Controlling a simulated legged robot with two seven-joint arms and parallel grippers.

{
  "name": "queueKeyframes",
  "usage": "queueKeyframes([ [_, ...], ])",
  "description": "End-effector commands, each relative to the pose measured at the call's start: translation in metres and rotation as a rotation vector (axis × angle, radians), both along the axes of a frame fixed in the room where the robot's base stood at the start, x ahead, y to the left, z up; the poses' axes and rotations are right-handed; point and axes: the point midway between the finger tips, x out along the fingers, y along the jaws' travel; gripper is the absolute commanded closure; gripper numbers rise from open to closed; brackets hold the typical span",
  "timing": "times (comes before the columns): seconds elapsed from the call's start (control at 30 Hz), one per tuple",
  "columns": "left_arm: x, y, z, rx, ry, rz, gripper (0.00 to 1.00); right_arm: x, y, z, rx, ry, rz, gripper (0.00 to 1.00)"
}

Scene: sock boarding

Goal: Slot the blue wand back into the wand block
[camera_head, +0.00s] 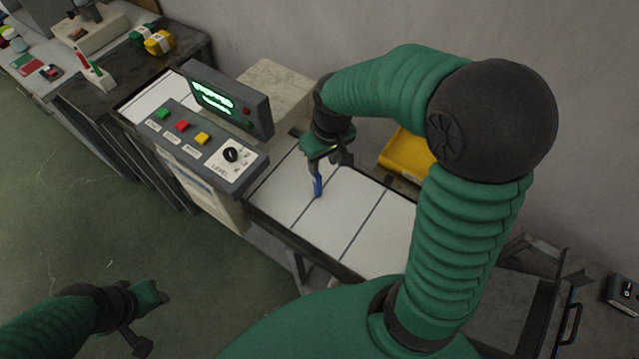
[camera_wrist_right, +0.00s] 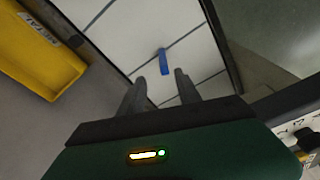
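The blue wand (camera_head: 318,187) is on the white slatted conveyor surface (camera_head: 345,205), below my right gripper (camera_head: 328,163). In the right wrist view the wand (camera_wrist_right: 164,62) shows just past the fingertips, between their lines. The right gripper (camera_wrist_right: 160,82) is open, with a clear gap between its fingers, and I see no finger touching the wand. A white block with a red wand upright in it, seemingly the wand block (camera_head: 96,75), stands on the dark table at the upper left. My left gripper (camera_head: 145,318) hangs over the green floor at the lower left; its finger gap is unclear.
A grey control panel (camera_head: 205,145) with coloured buttons, a knob and a display (camera_head: 225,100) stands between the conveyor and the dark table. A yellow bin (camera_head: 405,153) is behind the conveyor; it also shows in the wrist view (camera_wrist_right: 35,50). Green and yellow rolls (camera_head: 158,42) lie near the block.

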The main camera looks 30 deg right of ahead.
Motion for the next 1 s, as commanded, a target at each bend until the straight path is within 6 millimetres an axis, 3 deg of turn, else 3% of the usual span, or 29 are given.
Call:
queueKeyframes([
  [0.1,0.0,0.0,-0.005,0.0,-0.001,0.0,0.61,0.003,-0.002,-0.025,0.003,0.004,-0.001,0.6],
  [0.27,0.0,0.0,-0.006,0.0,-0.001,0.001,0.61,0.005,-0.006,-0.042,0.009,0.002,-0.002,0.6],
  [0.5,0.0,0.0,-0.012,0.0,0.0,0.0,0.61,0.014,-0.001,-0.082,0.01,0.001,-0.002,0.6],
  [0.73,0.0,0.0,-0.011,0.0,0.0,0.0,0.61,0.015,0.001,-0.084,0.008,-0.001,0.0,0.6],
  [1.0,0.0,0.0,-0.012,0.0,0.0,0.001,0.61,0.015,0.0,-0.084,0.009,-0.001,-0.002,0.93],
])
